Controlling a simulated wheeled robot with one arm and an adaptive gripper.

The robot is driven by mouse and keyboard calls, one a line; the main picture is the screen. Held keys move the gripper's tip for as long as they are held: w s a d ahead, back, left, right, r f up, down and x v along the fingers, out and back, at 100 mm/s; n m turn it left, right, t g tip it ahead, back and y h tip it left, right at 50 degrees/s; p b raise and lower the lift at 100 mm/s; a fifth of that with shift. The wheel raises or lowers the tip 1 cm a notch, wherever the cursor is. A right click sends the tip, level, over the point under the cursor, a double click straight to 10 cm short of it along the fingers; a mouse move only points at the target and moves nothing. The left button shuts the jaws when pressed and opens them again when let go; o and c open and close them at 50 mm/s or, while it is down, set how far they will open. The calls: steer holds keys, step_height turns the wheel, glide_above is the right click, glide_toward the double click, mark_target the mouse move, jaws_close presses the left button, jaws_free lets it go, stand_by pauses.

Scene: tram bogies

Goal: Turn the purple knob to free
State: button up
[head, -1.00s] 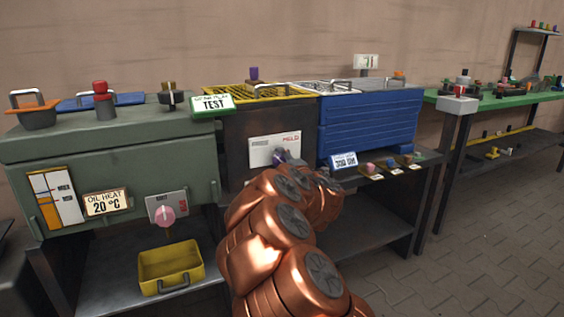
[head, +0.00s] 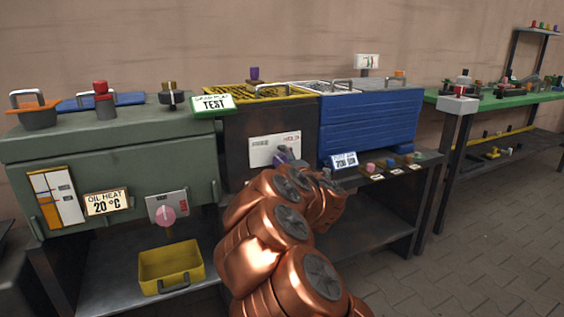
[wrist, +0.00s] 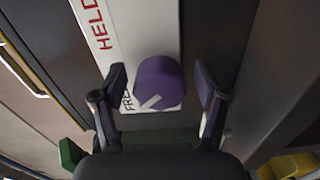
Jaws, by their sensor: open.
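The purple knob (wrist: 160,80) sits on a white plate (wrist: 138,30) with red HELD lettering and dark FREE lettering. A white mark on the knob's face points down-left in the wrist view, near the FREE lettering. My gripper (wrist: 161,92) is open, with one finger on each side of the knob and visible gaps between. In the head view the white plate (head: 268,150) is on the front of the dark tank with the yellow-rimmed top. The knob is mostly hidden there behind my gripper (head: 286,156).
A green oil tank (head: 120,165) with a pink knob (head: 166,214) stands left. A blue tank (head: 368,122) stands right, above a ledge with small coloured knobs. A yellow bin (head: 170,268) sits on the lower shelf. Open paved floor (head: 500,235) lies to the right.

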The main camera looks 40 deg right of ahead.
steer(key=v, duration=1.1)
steer(key=shift+s, duration=0.1)
stand_by(0.4)
